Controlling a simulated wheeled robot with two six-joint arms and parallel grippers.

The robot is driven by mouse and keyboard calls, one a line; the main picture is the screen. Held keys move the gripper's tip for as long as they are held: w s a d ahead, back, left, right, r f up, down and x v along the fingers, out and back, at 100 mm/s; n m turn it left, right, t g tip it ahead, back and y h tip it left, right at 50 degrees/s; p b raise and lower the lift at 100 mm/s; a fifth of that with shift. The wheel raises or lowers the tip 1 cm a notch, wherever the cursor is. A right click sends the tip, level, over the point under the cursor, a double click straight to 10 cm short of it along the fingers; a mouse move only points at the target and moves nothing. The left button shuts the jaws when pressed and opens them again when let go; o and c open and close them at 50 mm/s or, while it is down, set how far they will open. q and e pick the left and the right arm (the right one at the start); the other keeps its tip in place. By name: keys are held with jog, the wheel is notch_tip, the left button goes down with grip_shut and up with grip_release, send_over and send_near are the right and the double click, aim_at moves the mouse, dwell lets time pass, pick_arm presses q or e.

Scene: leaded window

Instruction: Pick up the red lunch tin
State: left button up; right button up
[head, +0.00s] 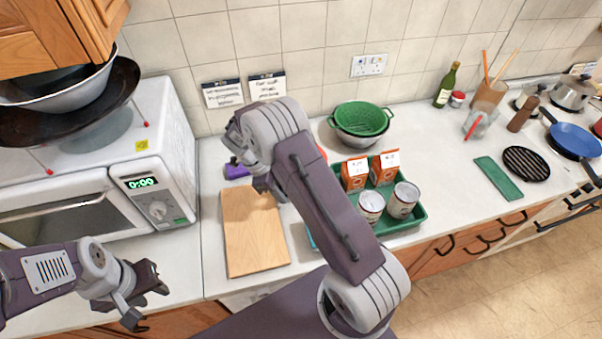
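I cannot make out a whole red lunch tin. A small patch of red (322,153) shows just behind my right arm, mostly hidden, and I cannot tell what it belongs to. My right gripper (268,188) points down over the far end of a wooden board (255,240). Its fingers are largely hidden by my own arm, so its opening and any contents cannot be told. My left gripper (143,293) is at the lower left, in front of the microwave, with its fingers apart and nothing between them.
A green tray (408,222) right of my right arm holds two orange cartons (370,172) and two cans (387,204). A purple object (235,170) lies behind the board. A microwave (160,185) stands left. A green colander (362,118) sits behind the tray.

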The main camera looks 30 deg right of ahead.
grip_shut()
jog(key=shift+r, duration=0.1)
dwell(1.2)
